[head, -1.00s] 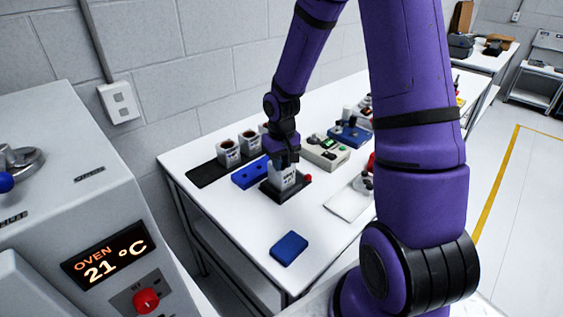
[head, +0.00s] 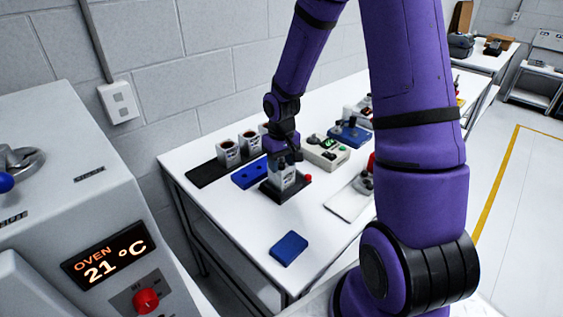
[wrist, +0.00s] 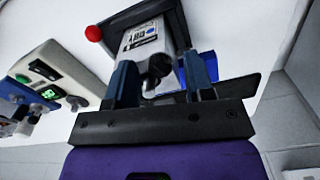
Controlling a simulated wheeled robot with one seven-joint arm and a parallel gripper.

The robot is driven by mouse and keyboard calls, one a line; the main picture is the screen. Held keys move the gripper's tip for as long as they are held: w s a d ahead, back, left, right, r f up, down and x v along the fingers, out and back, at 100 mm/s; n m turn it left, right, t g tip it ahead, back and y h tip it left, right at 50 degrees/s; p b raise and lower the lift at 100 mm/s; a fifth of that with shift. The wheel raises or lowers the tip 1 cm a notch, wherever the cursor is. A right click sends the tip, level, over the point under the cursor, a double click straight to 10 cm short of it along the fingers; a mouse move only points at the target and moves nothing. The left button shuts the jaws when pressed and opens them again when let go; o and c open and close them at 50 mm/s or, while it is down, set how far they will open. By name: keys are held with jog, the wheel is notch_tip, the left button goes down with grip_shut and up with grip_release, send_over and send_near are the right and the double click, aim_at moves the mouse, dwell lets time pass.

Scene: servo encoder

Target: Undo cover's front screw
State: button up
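The servo unit (head: 281,176), a grey-white box with a printed label, stands in a dark fixture (head: 297,192) on the white table. Its labelled face (wrist: 146,40) shows in the wrist view. My gripper (wrist: 158,78) is at the unit, with its two blue fingers spread apart. A dark round part (wrist: 159,66), perhaps the cover's front screw, lies between the fingers, with gaps showing on both sides. In the head view my gripper (head: 285,160) is just above the unit and hides its top. I cannot tell whether the fingers touch the unit.
A red knob (wrist: 94,33) sits at the fixture's corner. A blue block with holes (head: 250,174) and several cup-like units (head: 228,153) stand behind. A beige box with a green display (head: 327,152) is to the right. A blue block (head: 289,248) lies at the front, with clear table around it.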

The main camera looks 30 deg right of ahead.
aim_at(281, 165)
notch_tip(281, 165, up, 11)
dwell(0.7)
jog(key=shift+f, duration=0.1)
